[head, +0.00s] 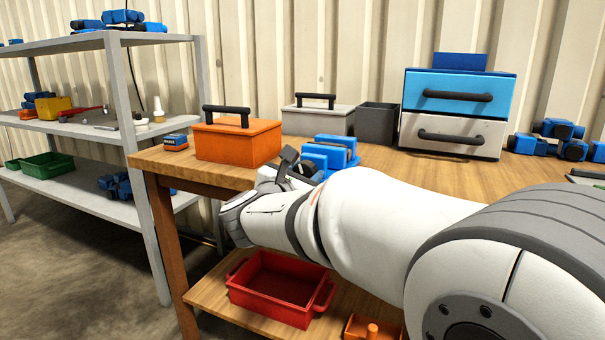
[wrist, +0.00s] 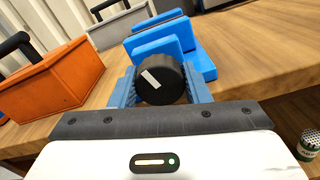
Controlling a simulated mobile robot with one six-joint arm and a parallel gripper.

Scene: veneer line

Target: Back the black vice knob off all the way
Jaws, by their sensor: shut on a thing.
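The black vice knob (wrist: 163,86) sits between my gripper's two blue fingers in the wrist view. A white mark on its face runs slantwise, from upper left to lower right. My gripper (wrist: 160,90) is shut on the knob. The blue vice (wrist: 201,65) stands behind the knob on the wooden workbench (wrist: 255,50). In the head view the vice (head: 333,152) stands near the bench's front edge. My gripper (head: 290,165) is in front of it there, and my arm hides the knob. The gap between the vice jaws is hard to judge.
An orange toolbox (head: 238,141) stands left of the vice, with a grey toolbox (head: 318,120) behind. A blue and grey drawer unit (head: 455,110) is at the back right. A red tray (head: 280,288) lies on the lower shelf. A metal shelf rack (head: 125,90) stands left.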

